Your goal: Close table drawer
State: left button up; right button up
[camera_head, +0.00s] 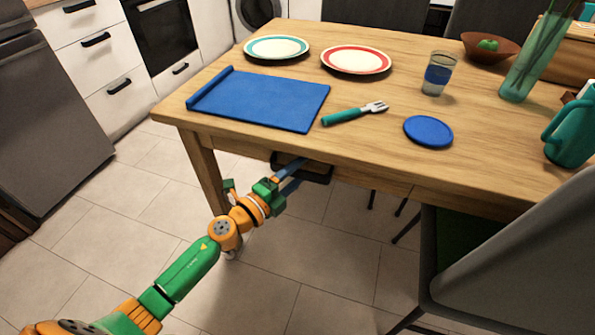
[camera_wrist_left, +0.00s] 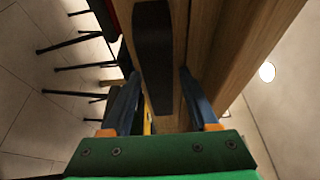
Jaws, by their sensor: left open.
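The wooden table (camera_head: 400,100) has a drawer under its near edge, with a dark handle (camera_head: 318,174) showing below the tabletop. How far the drawer stands out is hard to tell. My left gripper (camera_head: 291,173) reaches in from the lower left, its blue fingers at the handle. In the left wrist view the gripper (camera_wrist_left: 158,76) is open, with a blue finger on each side of the dark handle (camera_wrist_left: 153,45). Wood of the table front runs beside the handle. Whether the fingers touch it I cannot tell. My right gripper is not in view.
A grey chair (camera_head: 520,260) stands at the right. The tiled floor left of the table is clear.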

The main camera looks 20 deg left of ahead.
pick_arm(q)
jog(key=v, duration=0.6)
jog(key=shift+f+b, duration=0.1)
jog(key=shift+b, duration=0.2)
jog(key=shift+s+a, duration=0.25)
jog(key=shift+s, duration=0.2)
